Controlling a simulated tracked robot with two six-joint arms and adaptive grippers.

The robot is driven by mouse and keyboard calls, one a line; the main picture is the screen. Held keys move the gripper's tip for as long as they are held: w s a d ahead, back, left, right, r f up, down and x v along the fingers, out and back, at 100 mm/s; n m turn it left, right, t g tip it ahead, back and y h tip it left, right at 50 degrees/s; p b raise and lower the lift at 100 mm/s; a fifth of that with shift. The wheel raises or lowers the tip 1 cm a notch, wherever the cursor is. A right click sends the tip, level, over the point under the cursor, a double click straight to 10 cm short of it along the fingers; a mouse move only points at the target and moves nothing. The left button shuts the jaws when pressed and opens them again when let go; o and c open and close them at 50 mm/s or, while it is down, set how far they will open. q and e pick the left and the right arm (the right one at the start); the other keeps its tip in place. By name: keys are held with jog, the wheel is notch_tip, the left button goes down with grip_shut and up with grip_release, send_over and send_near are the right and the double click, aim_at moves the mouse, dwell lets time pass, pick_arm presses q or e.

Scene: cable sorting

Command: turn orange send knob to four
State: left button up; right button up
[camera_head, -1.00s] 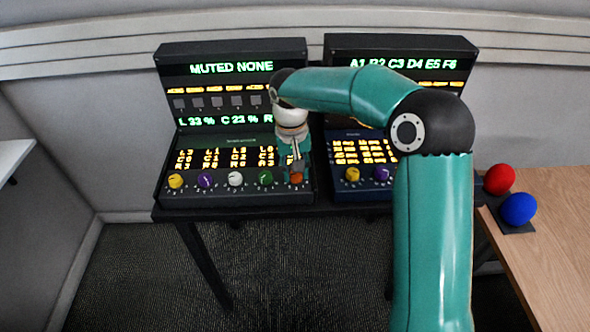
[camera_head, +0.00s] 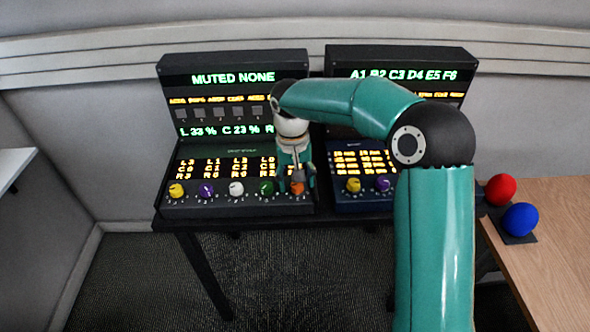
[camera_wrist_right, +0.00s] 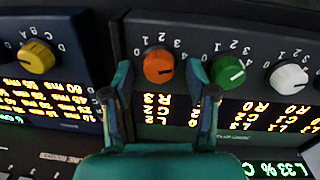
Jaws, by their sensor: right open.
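The orange knob (camera_head: 297,187) is at the right end of the knob row on the left console, partly hidden by my right gripper (camera_head: 298,182). In the right wrist view, which looks upside down, the orange knob (camera_wrist_right: 158,66) shows between the two open fingers of my right gripper (camera_wrist_right: 159,66). A gap shows on both sides of the knob. A dark pointer mark is on the knob's right side in that view. I cannot tell for sure which digit it points to. My left gripper is not in view.
A green knob (camera_wrist_right: 228,72) sits close beside the right finger in the wrist view, with a white knob (camera_wrist_right: 289,77) beyond it. A yellow knob (camera_wrist_right: 37,57) is on the neighbouring blue console. A red ball (camera_head: 501,189) and a blue ball (camera_head: 520,218) are at the right table.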

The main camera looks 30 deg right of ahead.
notch_tip(320, 180, up, 12)
jog(key=shift+w+a, duration=0.2)
jog(key=shift+a, duration=0.1)
jog(key=shift+f, duration=0.15)
dwell(0.4)
